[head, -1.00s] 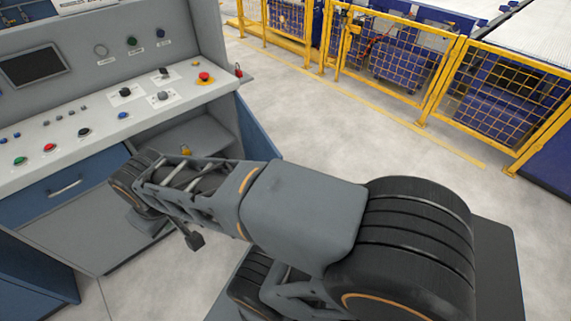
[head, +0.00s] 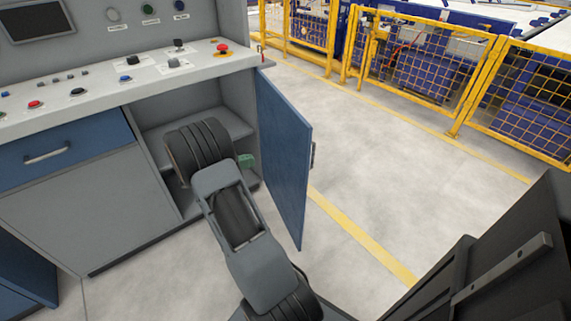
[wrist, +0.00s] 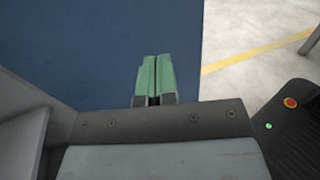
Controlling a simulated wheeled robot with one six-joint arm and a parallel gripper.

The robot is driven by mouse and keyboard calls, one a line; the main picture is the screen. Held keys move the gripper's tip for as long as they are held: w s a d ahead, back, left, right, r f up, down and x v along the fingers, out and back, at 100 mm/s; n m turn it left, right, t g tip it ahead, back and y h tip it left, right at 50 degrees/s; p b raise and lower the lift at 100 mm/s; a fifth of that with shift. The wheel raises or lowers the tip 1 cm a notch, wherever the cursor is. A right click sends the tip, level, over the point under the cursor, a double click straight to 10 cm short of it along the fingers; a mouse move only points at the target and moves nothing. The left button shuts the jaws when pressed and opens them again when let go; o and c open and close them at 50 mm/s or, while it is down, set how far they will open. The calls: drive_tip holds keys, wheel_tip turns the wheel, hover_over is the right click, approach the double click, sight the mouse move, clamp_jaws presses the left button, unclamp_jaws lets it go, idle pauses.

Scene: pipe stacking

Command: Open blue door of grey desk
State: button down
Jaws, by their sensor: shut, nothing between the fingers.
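The blue door (head: 284,155) stands open at the right side of the grey desk (head: 100,195). Its handle (head: 313,155) is on the outer face, on the right. In the wrist view the green fingers (wrist: 154,80) are together and empty in front of the blue door (wrist: 100,40). I cannot tell whether they touch it.
The open compartment has a grey shelf (head: 165,135). A blue drawer (head: 65,143) is left of it, under the control panel with several buttons. Clear floor (head: 370,165) lies right of the door, up to a yellow fence (head: 405,65).

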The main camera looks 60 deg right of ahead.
drive_tip(key=f, duration=0.1)
drive_tip(key=b, duration=0.3)
approach(295, 150)
drive_tip(key=shift+h, duration=0.3)
drive_tip(key=x, duration=0.5)
drive_tip(key=shift+s+d+f, duration=0.15)
drive_tip(key=shift+d+f, duration=0.2)
drive_tip(key=shift+s+d+n+b, duration=0.3)
drive_tip(key=shift+s+d, duration=0.15)
drive_tip(key=shift+d, duration=0.3)
